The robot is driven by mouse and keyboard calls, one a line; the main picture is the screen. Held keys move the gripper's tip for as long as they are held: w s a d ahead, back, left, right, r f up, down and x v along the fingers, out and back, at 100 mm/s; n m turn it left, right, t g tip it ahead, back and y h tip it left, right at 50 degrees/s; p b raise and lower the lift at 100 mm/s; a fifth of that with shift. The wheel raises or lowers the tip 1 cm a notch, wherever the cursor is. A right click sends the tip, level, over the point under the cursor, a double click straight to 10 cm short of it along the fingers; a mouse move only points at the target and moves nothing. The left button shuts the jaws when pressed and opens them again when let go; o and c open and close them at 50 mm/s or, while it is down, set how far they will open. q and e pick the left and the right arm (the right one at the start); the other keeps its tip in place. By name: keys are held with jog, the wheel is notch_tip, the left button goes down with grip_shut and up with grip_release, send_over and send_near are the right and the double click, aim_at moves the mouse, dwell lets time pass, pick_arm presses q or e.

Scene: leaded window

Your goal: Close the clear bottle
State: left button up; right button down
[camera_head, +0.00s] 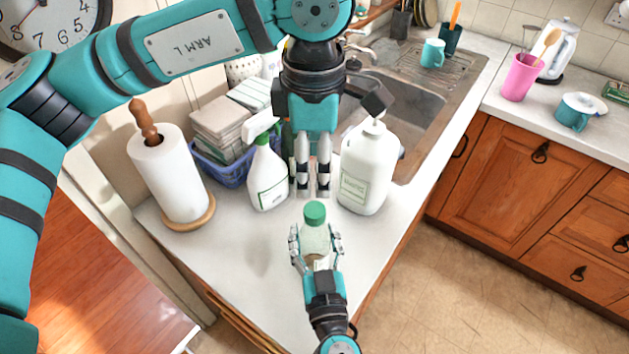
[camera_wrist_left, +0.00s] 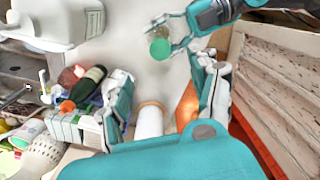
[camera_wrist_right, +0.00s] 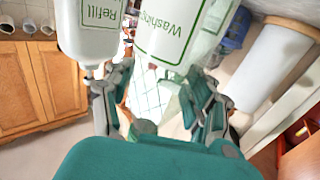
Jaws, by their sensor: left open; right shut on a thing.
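The clear bottle (camera_head: 315,239) stands upright near the counter's front corner with a green cap (camera_head: 314,213) on its top. I cannot tell how tightly the cap sits. My right gripper (camera_head: 316,252) is shut around the bottle's body from the front. The cap also shows from above in the left wrist view (camera_wrist_left: 160,49). My left gripper (camera_head: 313,193) points down just behind the bottle. It is open and empty, with its fingers (camera_wrist_left: 167,100) wide apart in the left wrist view. It is apart from the cap.
A spray bottle (camera_head: 268,181) stands left of my left gripper and a white pump bottle (camera_head: 366,172) stands right of it, both close. A paper towel roll (camera_head: 168,172) is at left, by a blue basket (camera_head: 222,170). The sink (camera_head: 412,105) lies behind.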

pick_arm(q)
jog(key=shift+r, duration=0.7)
pick_arm(e)
jog(key=shift+c, duration=1.7)
grip_release()
jog(key=s+d, duration=0.1)
jog(key=s, duration=1.1)
jog(key=shift+d, duration=0.4)
jog(key=shift+w, duration=0.1)
